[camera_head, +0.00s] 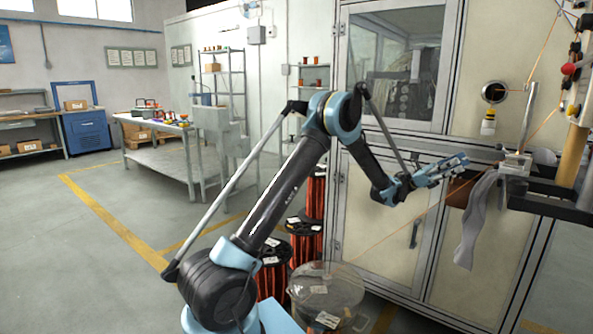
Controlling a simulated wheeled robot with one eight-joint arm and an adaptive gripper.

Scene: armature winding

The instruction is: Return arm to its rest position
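My arm rises from the bottom centre of the head view, bends at a raised elbow and reaches right toward the cabinet front. My gripper (462,160) points right, in front of the cream machine cabinet (395,195), just below its window. It is left of a metal block (515,163) on a dark ledge, with a visible gap between them. The gripper is too small to tell whether its fingers are apart. I see no object in it.
A grey cloth (476,220) hangs from the ledge at right. Copper wire spools (303,240) and a clear drum (327,292) stand beside and behind my arm. A workbench (165,160) stands at the left back. The floor at left is clear, with yellow lines.

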